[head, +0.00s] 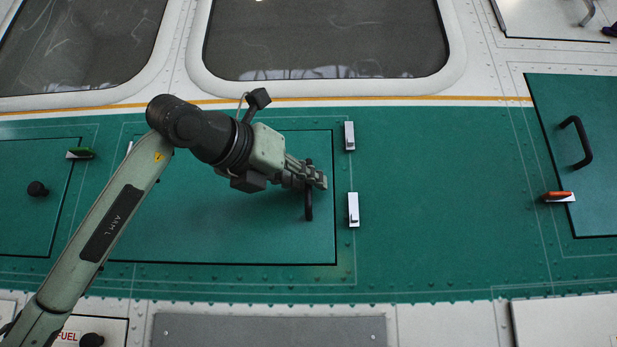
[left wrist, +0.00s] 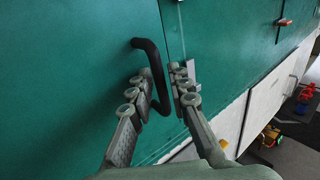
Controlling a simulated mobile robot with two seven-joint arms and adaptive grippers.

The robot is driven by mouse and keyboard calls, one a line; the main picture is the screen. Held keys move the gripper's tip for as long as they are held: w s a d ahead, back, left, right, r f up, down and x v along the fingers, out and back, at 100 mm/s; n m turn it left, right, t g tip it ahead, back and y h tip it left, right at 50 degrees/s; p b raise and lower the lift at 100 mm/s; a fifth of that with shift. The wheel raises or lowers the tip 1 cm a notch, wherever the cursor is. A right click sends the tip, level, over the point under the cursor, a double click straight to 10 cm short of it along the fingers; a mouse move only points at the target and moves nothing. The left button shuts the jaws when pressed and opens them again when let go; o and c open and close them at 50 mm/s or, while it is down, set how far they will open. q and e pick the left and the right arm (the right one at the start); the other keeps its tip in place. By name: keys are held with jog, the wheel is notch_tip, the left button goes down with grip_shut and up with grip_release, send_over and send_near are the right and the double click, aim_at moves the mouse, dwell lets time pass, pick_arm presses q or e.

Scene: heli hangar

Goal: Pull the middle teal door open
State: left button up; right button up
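The middle teal door (head: 215,225) lies in the green panel and looks closed, with a dark seam along its right and lower edges. Its black bar handle (head: 309,207) is near the right edge; in the left wrist view the handle (left wrist: 155,70) stands out from the door. My left gripper (head: 317,180) is at the handle's upper part. In the left wrist view my left gripper (left wrist: 163,84) has its fingers apart, one on each side of the bar, with a gap visible on the right finger's side. My right gripper is not in view.
Two white latches (head: 349,136) (head: 353,210) stand upright just right of the door, clear of its edge. A left door (head: 30,215) has a black knob and green latch. A right door (head: 590,110) has a black handle and orange latch. Windows (head: 325,40) are above.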

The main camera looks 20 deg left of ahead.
pick_arm(q)
jog(key=shift+w+d, duration=0.1)
jog(key=shift+w, duration=0.2)
grip_shut()
